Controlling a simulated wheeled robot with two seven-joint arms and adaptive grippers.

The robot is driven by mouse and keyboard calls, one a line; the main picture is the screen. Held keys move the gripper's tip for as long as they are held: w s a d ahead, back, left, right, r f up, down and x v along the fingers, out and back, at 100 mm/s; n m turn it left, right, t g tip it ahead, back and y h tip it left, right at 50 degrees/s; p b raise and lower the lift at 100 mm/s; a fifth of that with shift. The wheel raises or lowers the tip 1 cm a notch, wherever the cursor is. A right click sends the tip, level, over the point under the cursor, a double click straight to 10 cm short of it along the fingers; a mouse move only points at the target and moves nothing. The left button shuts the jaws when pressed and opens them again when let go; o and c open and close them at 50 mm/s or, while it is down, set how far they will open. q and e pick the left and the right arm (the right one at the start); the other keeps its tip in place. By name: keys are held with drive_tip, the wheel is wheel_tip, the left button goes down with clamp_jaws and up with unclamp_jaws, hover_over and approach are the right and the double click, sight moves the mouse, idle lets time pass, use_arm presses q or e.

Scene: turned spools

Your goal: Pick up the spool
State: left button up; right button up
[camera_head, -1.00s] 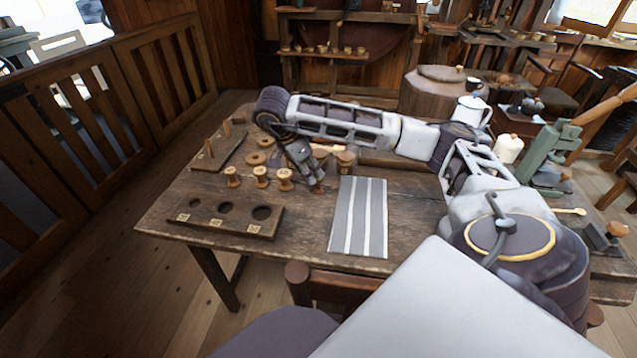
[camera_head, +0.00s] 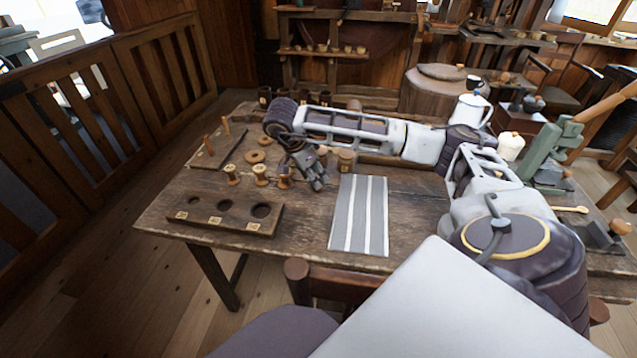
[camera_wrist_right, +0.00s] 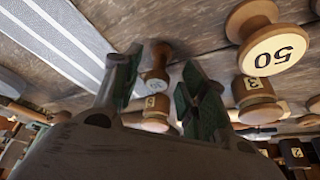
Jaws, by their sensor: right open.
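My right gripper (camera_head: 317,184) is low over the table at the right end of a row of wooden spools, beside the striped cloth. In the right wrist view its two fingers (camera_wrist_right: 163,72) are apart. A small brown spool (camera_wrist_right: 155,63) shows in the gap between them; I cannot tell whether either finger touches it. In the head view the gripper hides this spool. A larger spool marked 50 (camera_wrist_right: 268,45) stands outside the fingers. Other spools (camera_head: 232,174) (camera_head: 260,176) stand to the left, and one (camera_head: 284,178) is partly covered by the gripper. My left gripper is not in view.
A board with round holes (camera_head: 190,228) lies at the table's front left, and a board with upright pegs (camera_head: 204,162) behind it. The grey striped cloth (camera_head: 358,220) lies right of the gripper. Numbered wooden cups (camera_wrist_right: 258,108) stand near the fingers.

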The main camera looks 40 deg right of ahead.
drive_tip(key=x, duration=0.3)
drive_tip(key=shift+s+d+b, duration=0.1)
drive_tip(key=shift+b, duration=0.2)
drive_tip(key=shift+d+f, duration=0.2)
drive_tip(key=shift+f, duration=0.2)
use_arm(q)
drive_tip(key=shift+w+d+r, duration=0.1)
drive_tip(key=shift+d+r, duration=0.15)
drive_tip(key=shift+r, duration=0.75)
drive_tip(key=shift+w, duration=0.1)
use_arm(e)
drive_tip(key=shift+c, duration=0.3)
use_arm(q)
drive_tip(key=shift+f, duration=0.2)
use_arm(e)
drive_tip(key=c, duration=0.6)
